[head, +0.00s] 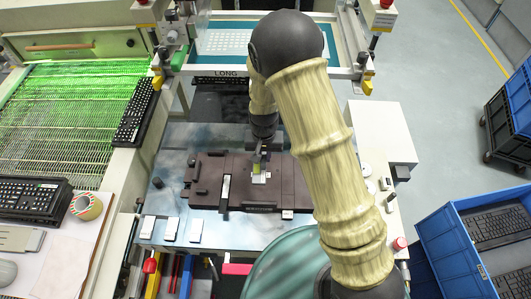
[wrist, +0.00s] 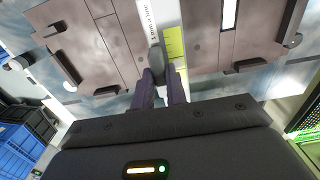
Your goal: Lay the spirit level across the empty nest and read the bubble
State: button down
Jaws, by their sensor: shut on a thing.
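My gripper (head: 262,158) points down over the dark brown nest plate (head: 287,190). In the wrist view its fingers (wrist: 161,88) are close together around a small piece, mostly hidden by them. A yellow-green part with fine tick marks (wrist: 175,46) shows at the fingertips, seemingly the spirit level; it also shows small in the head view (head: 257,169). A white strip with dark lettering (wrist: 147,20) lies beside it. Whether the level touches the plate is unclear, and no bubble can be made out.
A keyboard (head: 137,110) leans at the left by the green-lit dryer mesh (head: 75,105). Another keyboard (head: 32,199) and a tape roll (head: 86,206) lie on the left bench. A blue crate (head: 450,255) stands at right. White blocks (head: 171,229) line the table's front edge.

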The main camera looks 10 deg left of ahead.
aim_at(265, 167)
jog(key=shift+w+d+f+b, duration=0.1)
jog(key=shift+w+f+b, duration=0.05)
jog(key=shift+f+b, duration=2.95)
jog(key=shift+f+p, duration=0.3)
jog(key=shift+f, duration=0.6)
jog(key=c, duration=1.3)
grip_release()
jog(key=shift+c, duration=0.2)
jog(key=shift+r+p, duration=2.7)
jog(key=shift+r, duration=0.85)
